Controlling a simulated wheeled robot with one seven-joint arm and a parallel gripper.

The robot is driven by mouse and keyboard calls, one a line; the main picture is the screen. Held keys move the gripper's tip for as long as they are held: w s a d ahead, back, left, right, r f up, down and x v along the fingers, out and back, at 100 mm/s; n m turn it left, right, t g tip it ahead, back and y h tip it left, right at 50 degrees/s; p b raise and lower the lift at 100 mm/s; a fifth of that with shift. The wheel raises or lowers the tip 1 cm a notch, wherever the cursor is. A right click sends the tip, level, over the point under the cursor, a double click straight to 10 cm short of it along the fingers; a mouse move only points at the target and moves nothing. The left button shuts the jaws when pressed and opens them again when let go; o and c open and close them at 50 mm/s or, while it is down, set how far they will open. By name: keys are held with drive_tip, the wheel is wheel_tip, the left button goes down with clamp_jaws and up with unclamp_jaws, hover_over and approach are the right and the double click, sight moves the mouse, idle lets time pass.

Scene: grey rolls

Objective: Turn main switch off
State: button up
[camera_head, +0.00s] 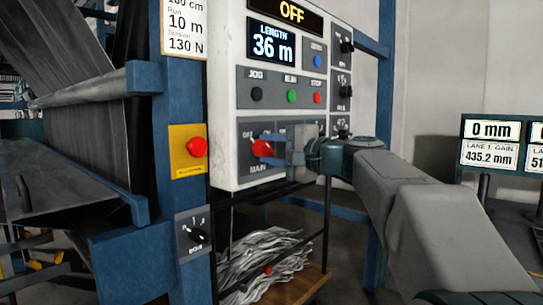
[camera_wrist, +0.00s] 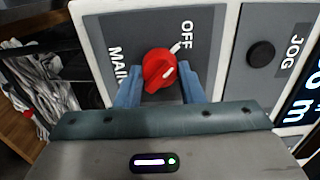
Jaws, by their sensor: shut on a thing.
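The red main switch knob (camera_head: 262,148) sits on the grey MAIN plate at the lower left of the white control panel. In the wrist view the knob (camera_wrist: 158,70) carries a white pointer line, slanted up and right, roughly toward the white tick by the OFF label (camera_wrist: 187,34). My gripper (camera_head: 284,148) reaches in from the right and is shut on the knob. In the wrist view my gripper (camera_wrist: 160,88) has one blue finger on each side of the knob. The fingers hide part of the plate and its labels.
The panel's top display (camera_head: 291,12) reads OFF, and the length display (camera_head: 272,43) reads 36 m. Black, green and red buttons sit above the switch. A red stop button (camera_head: 196,147) on yellow is left. A shredded heap (camera_head: 265,262) lies below.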

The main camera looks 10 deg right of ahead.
idle(0.3)
drive_tip(key=o, duration=1)
drive_tip(key=p+v, duration=0.1)
drive_tip(key=v, duration=1.2)
drive_tip(key=shift+s+d, duration=0.25)
drive_tip(key=shift+s, duration=0.1)
